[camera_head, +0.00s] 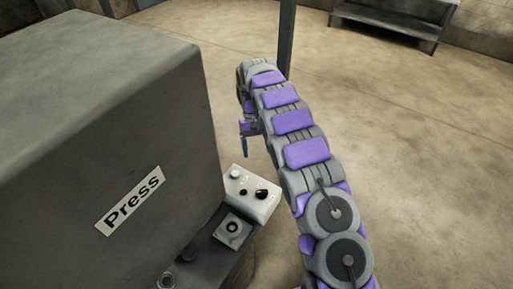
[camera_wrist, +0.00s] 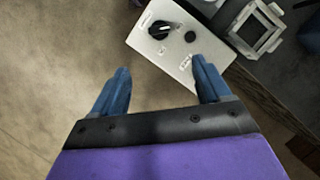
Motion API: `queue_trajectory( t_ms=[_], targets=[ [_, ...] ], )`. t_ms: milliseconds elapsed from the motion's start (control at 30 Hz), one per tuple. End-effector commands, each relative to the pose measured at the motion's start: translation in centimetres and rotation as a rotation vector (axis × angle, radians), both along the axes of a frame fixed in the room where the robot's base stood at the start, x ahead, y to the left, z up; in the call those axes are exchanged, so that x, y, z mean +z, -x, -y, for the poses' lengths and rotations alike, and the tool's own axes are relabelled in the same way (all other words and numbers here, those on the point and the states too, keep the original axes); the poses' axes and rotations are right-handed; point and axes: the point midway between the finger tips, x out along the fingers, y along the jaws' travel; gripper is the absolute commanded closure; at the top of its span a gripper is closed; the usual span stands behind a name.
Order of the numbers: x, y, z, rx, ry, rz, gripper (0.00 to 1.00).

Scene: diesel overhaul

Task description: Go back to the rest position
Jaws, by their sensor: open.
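My gripper (camera_wrist: 160,82) is open and empty, with its two blue fingers spread apart in the wrist view. In the head view my gripper (camera_head: 244,143) shows small and partly hidden by my arm, pointing down. It is above and beside a white control box (camera_head: 252,194). In the wrist view the control box (camera_wrist: 172,62) is just past the fingertips, with a black rotary knob (camera_wrist: 160,28) and a smaller black button (camera_wrist: 190,36). Nothing is held between the fingers.
A large grey machine labelled "Press" (camera_head: 120,120) fills the left. A square fitting (camera_head: 233,229) sits beside the control box on the machine's ledge. A dark post (camera_head: 286,40) stands behind my arm. A metal bench (camera_head: 390,20) is at the back. The floor (camera_head: 440,160) to the right is clear.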

Motion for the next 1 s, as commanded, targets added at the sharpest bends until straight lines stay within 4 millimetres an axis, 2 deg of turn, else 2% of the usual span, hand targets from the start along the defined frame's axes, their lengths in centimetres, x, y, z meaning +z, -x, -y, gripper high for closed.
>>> queue_trajectory(
  t_ms=[333,467,533,867,1000],
  targets=[
    [0.5,0.1,0.3,-0.004,0.004,0.005,0.23],
    [2.0,1.0,1.5,-0.023,0.018,0.016,0.23],
    [3.4,1.6,2.4,-0.037,0.029,0.033,0.23],
    [9.0,6.9,6.9,-0.115,0.06,0.081,0.23],
    [10.9,10.1,8.4,-0.145,0.067,0.097,0.23]
  ],
)
